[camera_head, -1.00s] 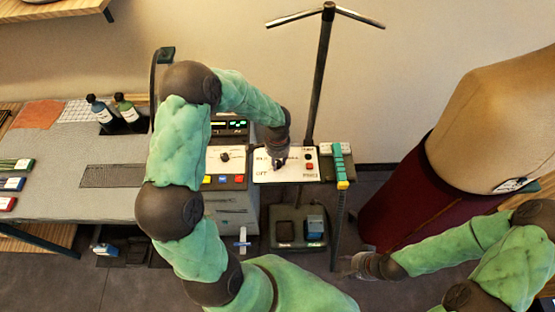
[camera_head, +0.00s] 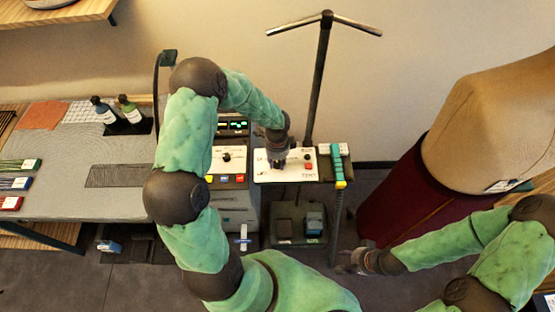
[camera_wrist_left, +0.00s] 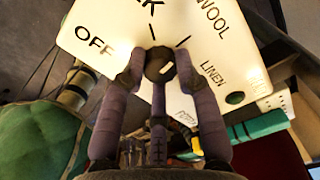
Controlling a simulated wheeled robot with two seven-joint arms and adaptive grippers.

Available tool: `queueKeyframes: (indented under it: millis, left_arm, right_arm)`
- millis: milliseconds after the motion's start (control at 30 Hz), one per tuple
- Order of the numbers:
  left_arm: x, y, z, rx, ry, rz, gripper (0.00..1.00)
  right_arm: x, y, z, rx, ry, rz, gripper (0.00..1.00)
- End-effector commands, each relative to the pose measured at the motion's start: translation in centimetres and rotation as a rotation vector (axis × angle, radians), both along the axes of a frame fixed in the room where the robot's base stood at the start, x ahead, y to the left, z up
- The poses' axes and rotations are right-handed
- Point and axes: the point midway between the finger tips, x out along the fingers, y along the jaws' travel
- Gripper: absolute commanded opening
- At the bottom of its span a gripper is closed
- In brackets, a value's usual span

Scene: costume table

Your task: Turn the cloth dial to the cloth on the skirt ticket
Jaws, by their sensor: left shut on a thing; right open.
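The cloth dial (camera_wrist_left: 158,62) is a dark round knob with a short white mark, on a white panel (camera_head: 265,176). In the left wrist view the panel shows OFF, a word ending in K, WOOL and LINEN, plus one partly hidden label. My left gripper (camera_wrist_left: 160,78) is shut around the dial; in the head view it (camera_head: 277,164) reaches down onto the panel and hides the dial. I cannot tell which label the mark points at. A white ticket (camera_head: 503,186) hangs by the dark red skirt (camera_head: 400,205); its writing is unreadable. My right gripper (camera_head: 350,262) is open and empty, low before the skirt.
Left of the panel is a control unit with a black knob (camera_head: 227,157) and coloured buttons. A dark pole (camera_head: 318,85) rises behind the panel. A teal bar (camera_head: 338,165) lies to its right. Two bottles (camera_head: 130,110) stand on the grey table (camera_head: 70,200).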

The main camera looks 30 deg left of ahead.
Motion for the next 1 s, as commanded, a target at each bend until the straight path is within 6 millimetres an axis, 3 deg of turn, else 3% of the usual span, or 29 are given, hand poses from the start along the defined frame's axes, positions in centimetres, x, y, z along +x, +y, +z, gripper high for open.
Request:
queueKeyframes:
  millis: [300,800,833,900,1000]
  left_arm:
    - [0.01,0.02,0.03,0.0,0.0,-0.105,0.0]
    - [0.02,0.02,-0.01,0.0,-0.001,-0.122,0.0]
    - [0.02,0.02,-0.01,0.0,-0.001,-0.122,0.38]
    - [0.02,0.02,-0.01,0.0,0.0,-0.122,0.56]
    - [0.02,0.02,0.0,0.0,-0.001,-0.121,0.56]
  right_arm:
    - [0.0,0.0,0.59,0.0,0.0,0.0,0.46]
    - [-0.01,0.0,0.64,0.0,0.0,0.0,0.46]
    - [0.0,0.0,0.64,0.0,0.0,0.0,0.46]
    - [0.0,0.0,0.64,0.0,0.0,0.0,0.46]
    - [0.0,0.0,0.64,0.0,0.0,0.0,0.46]
